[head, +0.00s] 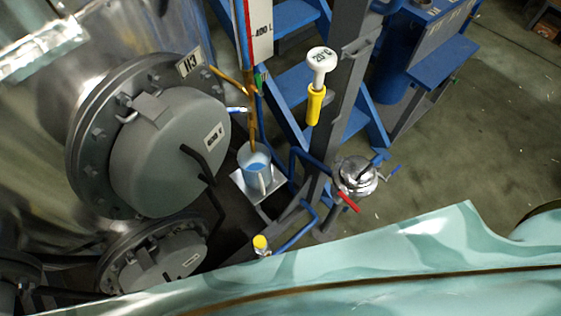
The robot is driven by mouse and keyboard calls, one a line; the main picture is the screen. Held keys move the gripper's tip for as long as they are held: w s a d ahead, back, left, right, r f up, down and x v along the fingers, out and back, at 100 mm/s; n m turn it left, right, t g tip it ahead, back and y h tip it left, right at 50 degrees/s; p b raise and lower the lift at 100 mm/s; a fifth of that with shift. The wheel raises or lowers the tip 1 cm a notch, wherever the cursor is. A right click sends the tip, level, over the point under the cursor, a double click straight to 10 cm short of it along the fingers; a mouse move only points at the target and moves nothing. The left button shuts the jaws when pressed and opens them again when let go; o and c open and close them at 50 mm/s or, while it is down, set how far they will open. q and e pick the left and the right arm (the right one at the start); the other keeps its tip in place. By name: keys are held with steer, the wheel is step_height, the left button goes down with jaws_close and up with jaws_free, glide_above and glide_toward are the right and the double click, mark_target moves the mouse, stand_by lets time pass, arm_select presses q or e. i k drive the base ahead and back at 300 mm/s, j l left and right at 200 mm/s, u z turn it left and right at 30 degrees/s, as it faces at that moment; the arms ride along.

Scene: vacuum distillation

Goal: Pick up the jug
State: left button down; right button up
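The jug (250,158) is a small metallic grey vessel with a round open mouth and blue liquid inside. It stands upright on a small light square plate (271,188), in the middle of the head view. Its handle (262,183) faces the bottom of the picture. A thin brown pipe (250,110) comes down from above and ends at or just over the jug's mouth. I cannot tell if they touch. Neither of my grippers is in view.
A large round grey flanged cover (160,150) with a black handle is close left of the jug. Open floor (460,140) lies far right.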

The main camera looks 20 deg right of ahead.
mark_target(255, 168)
steer(key=z, duration=0.15)
steer(key=l+u, duration=0.2)
steer(key=l, duration=0.3)
steer(key=l+u, duration=0.25)
steer(key=l, duration=0.2)
steer(key=k+l+u, duration=0.2)
steer(key=l, duration=0.3)
steer(key=l+u, duration=0.2)
steer(key=l, duration=0.25)
steer(key=k+l+u, duration=0.2)
steer(key=l, duration=0.25)
steer(key=i, duration=0.1)
